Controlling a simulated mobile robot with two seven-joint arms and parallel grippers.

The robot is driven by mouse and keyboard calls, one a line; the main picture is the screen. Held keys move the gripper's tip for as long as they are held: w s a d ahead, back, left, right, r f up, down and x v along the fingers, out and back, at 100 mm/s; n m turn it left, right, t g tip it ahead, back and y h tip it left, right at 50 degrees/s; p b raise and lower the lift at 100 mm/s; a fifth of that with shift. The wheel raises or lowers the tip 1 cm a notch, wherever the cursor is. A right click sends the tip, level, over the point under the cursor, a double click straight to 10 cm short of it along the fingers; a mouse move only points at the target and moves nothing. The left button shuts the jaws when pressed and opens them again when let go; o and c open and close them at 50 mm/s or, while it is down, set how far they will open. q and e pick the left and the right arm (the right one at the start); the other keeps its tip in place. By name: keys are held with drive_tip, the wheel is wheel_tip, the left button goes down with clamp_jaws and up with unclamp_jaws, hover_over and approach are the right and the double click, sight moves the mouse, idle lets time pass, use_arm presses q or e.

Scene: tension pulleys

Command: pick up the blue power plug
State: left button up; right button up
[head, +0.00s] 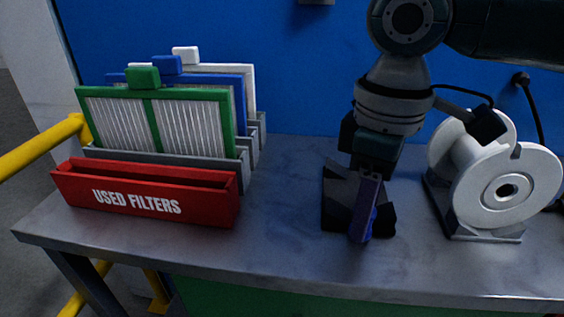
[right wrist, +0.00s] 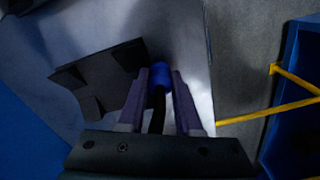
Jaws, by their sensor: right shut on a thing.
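The blue power plug (right wrist: 159,76) shows in the right wrist view between the two purple fingers, with a black cable running back from it. In the head view a bit of its blue (head: 372,222) shows beside the fingers; most of it is hidden by them. My right gripper (head: 364,220) points down and is shut on the plug. It also shows in the right wrist view (right wrist: 160,92). A black angular holder (head: 338,205) stands on the table right behind and around the fingers. I cannot tell whether the plug touches it. My left gripper is not in view.
A red "USED FILTERS" box (head: 150,195) and framed filters, green (head: 155,122) in front, stand at the left of the grey table (head: 290,240). A white reel (head: 500,185) stands close on the right. A blue wall (head: 310,80) is behind. The table between box and holder is clear.

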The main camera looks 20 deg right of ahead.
clamp_jaws()
drive_tip(key=shift+r, duration=0.15)
